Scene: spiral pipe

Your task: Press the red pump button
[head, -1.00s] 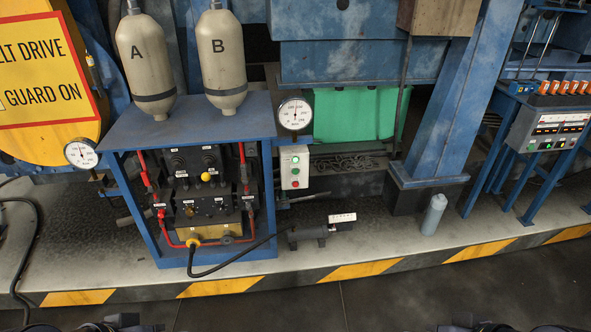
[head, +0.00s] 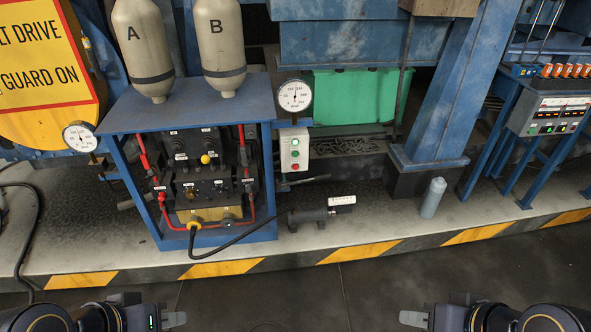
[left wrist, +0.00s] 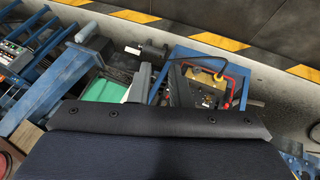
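The red button (head: 295,167) is the lowest on a small pale control box (head: 285,155), below a lit green light and a pale middle element. The box stands just right of the blue pump frame, under a round gauge (head: 294,95). My left gripper (head: 172,319) is low at the bottom left of the head view, well apart from the box. My right gripper (head: 413,318) is low at the bottom right, also apart from it. Both are cut by the picture edge, and their finger gaps are unclear. I cannot make out the button in the left wrist view.
The blue frame (head: 190,110) carries tanks A (head: 143,45) and B (head: 219,45). A black hose (head: 235,245) runs to a dark cylinder (head: 307,217) on the floor. A grey bottle (head: 432,198) stands farther right. The striped ledge edge (head: 358,252) crosses in front; dark floor before it is clear.

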